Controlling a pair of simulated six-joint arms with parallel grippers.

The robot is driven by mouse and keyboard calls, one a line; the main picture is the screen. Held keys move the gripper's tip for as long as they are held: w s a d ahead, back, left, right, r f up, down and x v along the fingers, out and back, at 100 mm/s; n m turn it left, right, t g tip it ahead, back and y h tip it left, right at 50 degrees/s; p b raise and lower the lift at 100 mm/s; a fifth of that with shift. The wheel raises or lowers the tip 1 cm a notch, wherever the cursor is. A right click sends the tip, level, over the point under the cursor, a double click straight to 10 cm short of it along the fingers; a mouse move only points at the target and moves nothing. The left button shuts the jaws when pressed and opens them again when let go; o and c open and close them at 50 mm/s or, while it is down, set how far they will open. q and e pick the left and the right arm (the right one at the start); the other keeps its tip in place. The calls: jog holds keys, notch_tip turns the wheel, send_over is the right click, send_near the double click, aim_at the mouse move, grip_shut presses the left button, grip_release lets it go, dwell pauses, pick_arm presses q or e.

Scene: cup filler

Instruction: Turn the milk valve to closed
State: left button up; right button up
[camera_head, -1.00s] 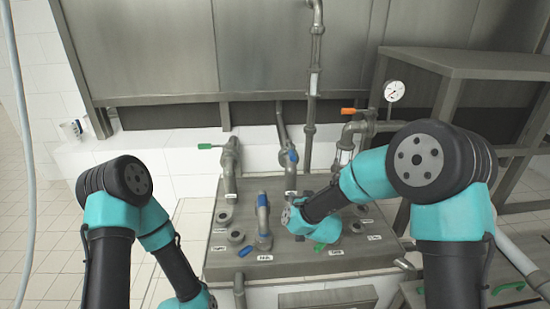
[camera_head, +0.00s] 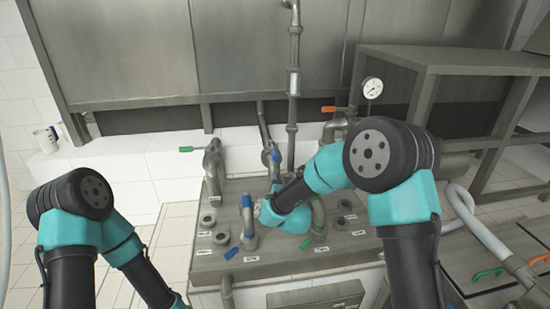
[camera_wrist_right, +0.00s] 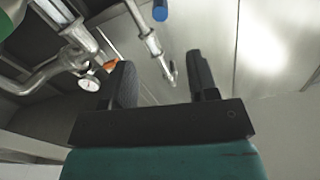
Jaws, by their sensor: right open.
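Several valves with coloured handles stand on and behind the grey metal panel (camera_head: 290,263). Their labels are too small to read, so I cannot tell which is the milk valve. A blue handle (camera_head: 276,156) sits on the back middle pipe, and a blue handle also shows at the top of the right wrist view (camera_wrist_right: 160,11). A green handle (camera_head: 186,149) points left and an orange handle (camera_head: 329,109) is farther right. My right wrist is over the panel; its fingers are hard to make out in the head view.
A pipe with a blue handle (camera_head: 247,202) rises from the panel's front left. Another green handle (camera_head: 307,243) is close under my right arm. A pressure gauge (camera_head: 372,88) stands behind. A metal frame table (camera_head: 450,60) bounds the right. The floor at left is open.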

aim_at(276, 159)
jog(key=w, duration=1)
jog(key=w+a, duration=0.1)
jog(key=w, duration=0.4)
jog(key=shift+w, duration=0.15)
grip_shut()
